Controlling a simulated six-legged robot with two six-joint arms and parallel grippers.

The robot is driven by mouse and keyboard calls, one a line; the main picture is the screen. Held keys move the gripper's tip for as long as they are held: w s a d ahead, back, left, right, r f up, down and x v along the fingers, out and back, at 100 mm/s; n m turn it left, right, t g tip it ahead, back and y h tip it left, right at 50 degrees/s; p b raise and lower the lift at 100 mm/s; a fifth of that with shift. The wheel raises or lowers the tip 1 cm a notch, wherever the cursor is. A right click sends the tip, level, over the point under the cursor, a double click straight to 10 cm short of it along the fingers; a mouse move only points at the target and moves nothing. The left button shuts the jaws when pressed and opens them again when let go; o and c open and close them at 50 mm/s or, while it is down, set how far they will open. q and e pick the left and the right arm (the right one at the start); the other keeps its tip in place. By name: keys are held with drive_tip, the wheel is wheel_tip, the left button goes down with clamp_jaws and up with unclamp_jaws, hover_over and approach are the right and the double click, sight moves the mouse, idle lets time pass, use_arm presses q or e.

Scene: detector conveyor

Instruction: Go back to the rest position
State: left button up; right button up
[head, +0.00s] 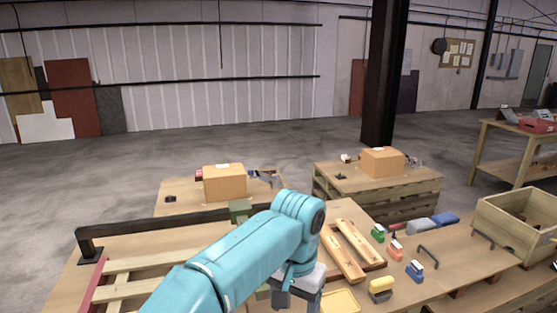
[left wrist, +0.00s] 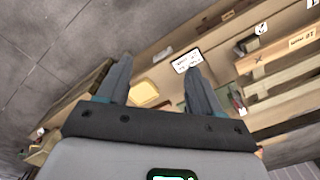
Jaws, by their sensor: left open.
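My left arm is teal and reaches in from the bottom of the head view. Its left gripper (head: 298,297) hangs down over the wooden workbench (head: 455,262), left of a yellow tray (head: 340,302). In the left wrist view the two dark fingers of the left gripper (left wrist: 158,66) stand wide apart with nothing held between them. The yellow tray (left wrist: 150,93) and a white label card (left wrist: 186,61) show beyond and between the fingers. The fingertips are partly cut off in the head view. My right gripper is in neither view.
A wooden frame (head: 345,262) lies right of my arm. Several small coloured items, including a yellow-topped block (head: 381,286) and a blue one (head: 415,271), stand right of it. A wooden crate (head: 495,229) is far right. A black rail (head: 165,222) runs behind the arm.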

use_arm(q)
drive_tip(key=s+a+f+n+h, duration=0.1)
drive_tip(key=s+a+f, duration=0.15)
drive_tip(key=f, duration=0.65)
drive_tip(key=s+a+f+n+h, duration=0.1)
drive_tip(key=a+f, duration=0.2)
drive_tip(key=f, duration=0.7)
drive_tip(key=s+a+f+n+h, duration=0.1)
drive_tip(key=a+f, duration=0.1)
drive_tip(key=f, duration=0.7)
drive_tip(key=s+a+f+n, duration=0.2)
drive_tip(key=s+a+f, duration=0.1)
drive_tip(key=s, duration=0.6)
drive_tip(key=s+a+f+n+h, duration=0.1)
drive_tip(key=s+a+f, duration=0.3)
drive_tip(key=s, duration=0.5)
wheel_tip(320, 180, down, 2)
drive_tip(key=shift+a+f+n, duration=0.1)
drive_tip(key=shift+a+n, duration=0.15)
drive_tip(key=shift+n, duration=0.65)
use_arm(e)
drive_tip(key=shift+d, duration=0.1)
use_arm(q)
drive_tip(key=shift+s+t, duration=0.15)
drive_tip(key=shift+t, duration=0.15)
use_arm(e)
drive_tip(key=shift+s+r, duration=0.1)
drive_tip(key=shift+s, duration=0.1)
